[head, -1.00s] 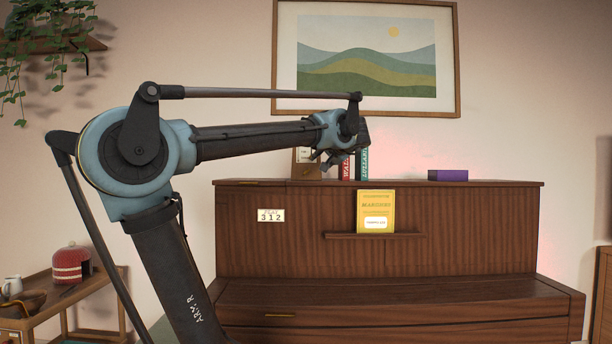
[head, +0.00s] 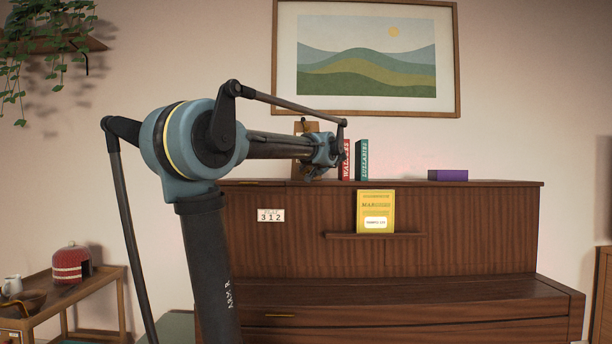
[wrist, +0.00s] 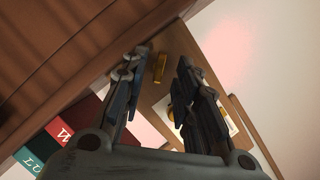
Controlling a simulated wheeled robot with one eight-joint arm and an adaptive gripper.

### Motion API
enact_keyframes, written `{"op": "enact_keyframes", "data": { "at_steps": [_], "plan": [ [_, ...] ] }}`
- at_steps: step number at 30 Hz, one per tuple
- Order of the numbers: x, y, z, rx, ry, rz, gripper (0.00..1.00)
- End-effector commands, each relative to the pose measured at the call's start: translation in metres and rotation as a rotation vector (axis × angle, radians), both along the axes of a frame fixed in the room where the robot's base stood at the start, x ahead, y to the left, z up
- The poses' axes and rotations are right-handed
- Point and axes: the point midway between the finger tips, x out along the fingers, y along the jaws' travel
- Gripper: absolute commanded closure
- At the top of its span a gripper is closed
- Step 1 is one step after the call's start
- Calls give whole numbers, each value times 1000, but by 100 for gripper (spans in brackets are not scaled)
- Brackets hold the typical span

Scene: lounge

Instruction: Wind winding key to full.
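A wooden case (head: 305,127), which looks like a metronome, stands on the piano top behind my wrist in the head view. In the wrist view its wooden body (wrist: 183,44) fills the middle and carries a pale panel. A small brass piece (wrist: 160,68), seemingly the winding key, shows between my fingers, nearer the left one. My gripper (wrist: 157,62) is open, with a finger on either side of the brass piece; I see no clear contact. In the head view my gripper (head: 318,173) is low in front of the case, its fingers mostly hidden.
A red book (head: 345,160) and a teal book (head: 361,160) stand just right of the case. A purple box (head: 447,175) lies farther right on the piano (head: 480,230). A yellow book (head: 375,211) rests on the music ledge. The piano top between teal book and box is clear.

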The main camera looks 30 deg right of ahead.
Motion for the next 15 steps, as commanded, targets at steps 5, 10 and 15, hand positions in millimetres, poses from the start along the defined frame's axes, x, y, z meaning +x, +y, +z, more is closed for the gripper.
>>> {"op": "enact_keyframes", "data": {
  "at_steps": [5,10,15],
  "plan": [
    [14,-3,-4,-1,-1,1,72],
    [18,-4,-5,-1,0,0,72],
    [18,-4,-5,-1,0,0,72]
  ]
}}
